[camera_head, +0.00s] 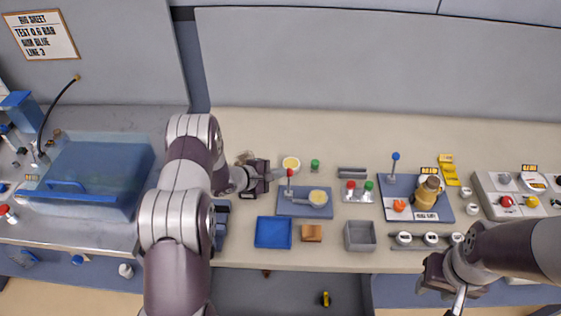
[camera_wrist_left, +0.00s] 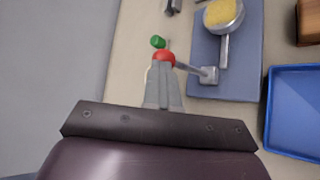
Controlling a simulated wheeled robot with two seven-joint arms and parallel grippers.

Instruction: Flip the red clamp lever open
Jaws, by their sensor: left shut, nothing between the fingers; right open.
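The red clamp lever (camera_head: 289,173) has a red ball on a grey rod and stands up from the left part of a blue plate (camera_head: 285,209). My left gripper (camera_head: 279,174) is shut and empty, just left of the red ball. In the left wrist view the red ball (camera_wrist_left: 164,59) appears right at the tips of the shut left fingers (camera_wrist_left: 163,75); I cannot tell whether they touch. The rod runs from the ball to a grey bracket (camera_wrist_left: 209,74). A round grey holder with a yellow face (camera_head: 318,197) is on the same plate. My right gripper (camera_head: 457,296) is open at the lower right.
A blue tray (camera_head: 259,245), a brown block (camera_head: 312,233) and a grey bin (camera_head: 360,248) lie along the front. A blue-knobbed lever (camera_head: 395,157) stands further right.

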